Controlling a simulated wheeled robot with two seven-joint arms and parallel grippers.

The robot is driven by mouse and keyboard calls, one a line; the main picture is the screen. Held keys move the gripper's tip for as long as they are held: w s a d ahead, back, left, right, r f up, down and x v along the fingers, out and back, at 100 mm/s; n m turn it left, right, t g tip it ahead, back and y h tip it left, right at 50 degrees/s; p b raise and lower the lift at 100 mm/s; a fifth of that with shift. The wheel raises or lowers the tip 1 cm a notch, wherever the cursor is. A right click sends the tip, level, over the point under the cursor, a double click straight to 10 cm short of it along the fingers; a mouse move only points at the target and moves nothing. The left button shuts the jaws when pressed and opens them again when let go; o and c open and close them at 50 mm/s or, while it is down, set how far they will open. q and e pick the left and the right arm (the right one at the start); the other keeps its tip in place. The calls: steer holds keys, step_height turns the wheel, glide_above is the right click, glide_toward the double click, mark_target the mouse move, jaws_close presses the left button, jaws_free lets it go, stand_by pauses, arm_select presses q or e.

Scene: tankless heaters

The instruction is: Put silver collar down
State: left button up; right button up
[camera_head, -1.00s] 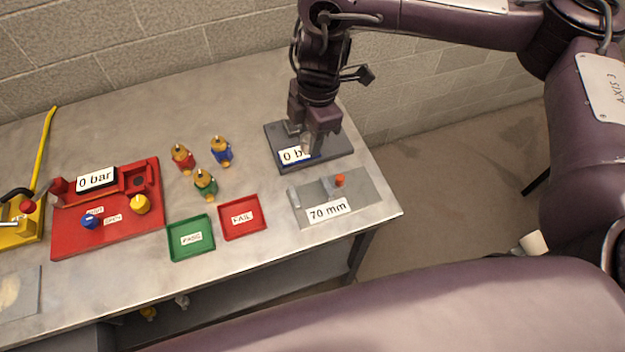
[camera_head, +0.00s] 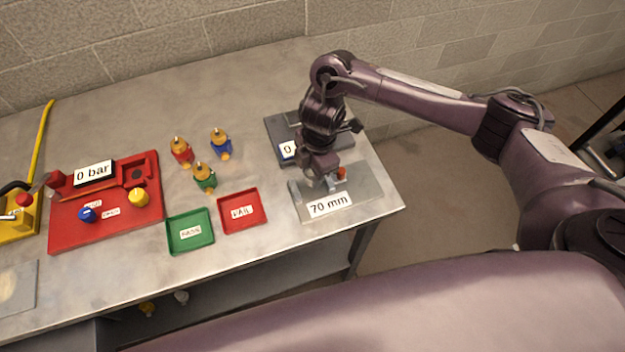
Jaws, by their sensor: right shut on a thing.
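My right gripper (camera_head: 322,174) points down over the grey plate with the "70 mm" label (camera_head: 330,204). It is shut on a small silver piece, apparently the silver collar (camera_head: 331,182), mostly hidden by the fingers. The collar is low over the plate, between its left upright block and the orange-red knob (camera_head: 342,173). I cannot tell whether it touches the plate. My left gripper is not in view.
Behind the right gripper is a dark grey plate with a "0" label (camera_head: 287,150). Red, blue and green valves (camera_head: 203,176) stand mid-table. Green PASS (camera_head: 190,232) and red FAIL (camera_head: 242,211) trays look empty. A red "0 bar" test rig (camera_head: 105,205) is at left.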

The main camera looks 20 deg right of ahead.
steer(key=shift+f, duration=1.75)
steer(key=shift+f+b, duration=0.1)
steer(key=shift+b, duration=0.25)
steer(key=shift+f, duration=0.1)
steer(key=o, duration=1)
steer(key=r, duration=0.3)
steer(key=r+p, duration=0.1)
steer(key=r, duration=0.3)
steer(key=d+r+p, duration=0.1)
steer(key=r, duration=0.3)
steer(key=shift+w+d, duration=0.1)
steer(key=shift+w, duration=0.05)
steer(key=shift+d+r+p, duration=0.1)
steer(key=shift+r+p, duration=0.25)
steer(key=shift+r, duration=0.35)
